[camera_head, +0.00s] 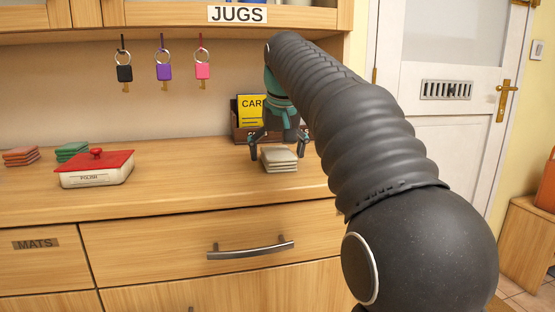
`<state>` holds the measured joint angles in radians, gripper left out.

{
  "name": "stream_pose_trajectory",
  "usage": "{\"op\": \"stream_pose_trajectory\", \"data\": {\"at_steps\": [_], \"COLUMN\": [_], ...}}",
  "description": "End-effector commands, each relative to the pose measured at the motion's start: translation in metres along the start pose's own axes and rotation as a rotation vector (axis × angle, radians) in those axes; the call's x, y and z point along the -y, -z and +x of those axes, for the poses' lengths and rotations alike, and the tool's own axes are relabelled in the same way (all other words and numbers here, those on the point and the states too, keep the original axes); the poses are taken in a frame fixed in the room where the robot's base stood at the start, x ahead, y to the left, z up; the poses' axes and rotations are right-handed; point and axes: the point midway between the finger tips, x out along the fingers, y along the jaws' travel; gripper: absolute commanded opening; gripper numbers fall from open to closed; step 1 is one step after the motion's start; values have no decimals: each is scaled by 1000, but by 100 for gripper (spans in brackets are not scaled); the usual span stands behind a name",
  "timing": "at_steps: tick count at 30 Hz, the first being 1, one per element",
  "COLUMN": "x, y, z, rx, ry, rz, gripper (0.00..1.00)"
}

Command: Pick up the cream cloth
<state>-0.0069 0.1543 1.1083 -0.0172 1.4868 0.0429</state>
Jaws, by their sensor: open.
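The cream cloth (279,159) is a small folded stack lying on the wooden counter, right of centre. My gripper (279,153) points down just above and around it. Its fingers are spread open, one at the left of the cloth and one at the right behind it. I cannot tell whether the fingers touch the cloth. Nothing is held. My dark arm comes in from the right and hides part of the counter.
A yellow card in a dark holder (241,134) stands behind the gripper. A red-lidded polish box (94,170), green cloths (72,150) and reddish cloths (20,156) are at the left. Keys (164,70) hang on the wall. Free counter (190,165) lies between box and cloth.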

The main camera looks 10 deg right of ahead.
Motion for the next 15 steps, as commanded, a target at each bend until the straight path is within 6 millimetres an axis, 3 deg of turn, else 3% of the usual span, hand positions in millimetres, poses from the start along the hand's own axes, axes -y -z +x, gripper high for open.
{"op": "stream_pose_trajectory", "data": {"at_steps": [15], "x": [0], "y": [-2], "z": [4], "rx": [-1], "ry": [0], "rz": [0], "gripper": [97]}}
